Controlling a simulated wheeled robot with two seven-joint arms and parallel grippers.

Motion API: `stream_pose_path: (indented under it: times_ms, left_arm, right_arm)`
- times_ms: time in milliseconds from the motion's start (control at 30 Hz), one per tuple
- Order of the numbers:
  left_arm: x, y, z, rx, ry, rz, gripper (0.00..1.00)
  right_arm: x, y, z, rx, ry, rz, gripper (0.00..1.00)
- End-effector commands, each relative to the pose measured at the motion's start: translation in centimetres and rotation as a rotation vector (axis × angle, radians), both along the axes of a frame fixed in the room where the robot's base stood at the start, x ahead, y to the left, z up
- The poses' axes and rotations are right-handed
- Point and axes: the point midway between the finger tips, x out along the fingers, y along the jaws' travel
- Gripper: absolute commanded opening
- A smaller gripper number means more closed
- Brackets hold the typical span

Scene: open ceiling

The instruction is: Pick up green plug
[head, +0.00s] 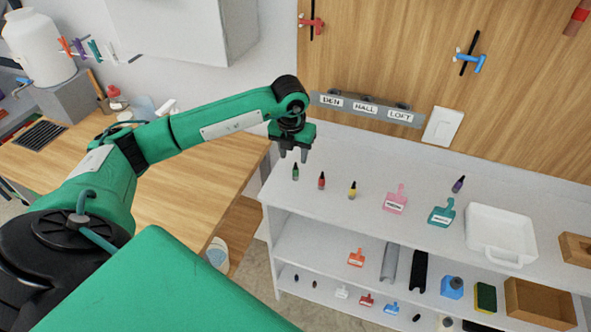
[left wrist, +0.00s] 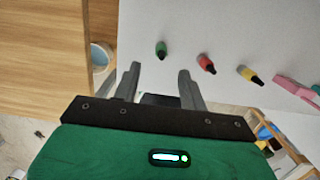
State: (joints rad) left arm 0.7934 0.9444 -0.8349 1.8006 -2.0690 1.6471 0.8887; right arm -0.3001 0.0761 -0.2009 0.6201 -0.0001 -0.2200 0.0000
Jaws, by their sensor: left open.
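The green plug (head: 295,171) is a small green body with a dark tip, on the left end of the white shelf top. It also shows in the left wrist view (left wrist: 161,50), ahead of the fingertips and roughly between them. My left gripper (head: 293,153) is above and just behind the plug in the head view, apart from it. Its two fingers (left wrist: 160,72) are spread with nothing between them. My right gripper is not in view.
A red plug (head: 321,181) and a yellow plug (head: 352,190) stand to the right of the green one, then a pink tagged item (head: 395,199), a teal one (head: 441,213) and a white tray (head: 500,212). A labelled rail (head: 366,106) is on the wall behind. A wooden table (head: 205,185) is to the left.

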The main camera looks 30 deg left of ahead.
Motion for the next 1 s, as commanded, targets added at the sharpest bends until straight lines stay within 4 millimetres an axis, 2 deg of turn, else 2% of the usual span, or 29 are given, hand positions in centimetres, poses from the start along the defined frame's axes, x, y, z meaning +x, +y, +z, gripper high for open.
stream_pose_path:
  times_ms: [267,433,600,867,1000]
  left_arm:
    - [0.4,0.0,-1.7,-0.002,0.001,-0.001,0.43]
    - [1.0,0.1,-3.7,-0.002,0.002,-0.001,0.43]
    - [1.3,0.2,-5.8,-0.001,0.001,-0.001,0.43]
    - [1.3,0.2,-6.2,-0.001,-0.001,-0.002,0.43]
    - [1.3,0.2,-6.1,-0.001,-0.001,-0.002,0.15]
  right_arm:
    - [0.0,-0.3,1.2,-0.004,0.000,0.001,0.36]
    - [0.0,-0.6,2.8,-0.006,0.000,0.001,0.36]
    - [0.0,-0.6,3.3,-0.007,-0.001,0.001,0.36]
    - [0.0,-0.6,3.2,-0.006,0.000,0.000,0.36]
    - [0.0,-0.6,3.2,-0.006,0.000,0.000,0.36]
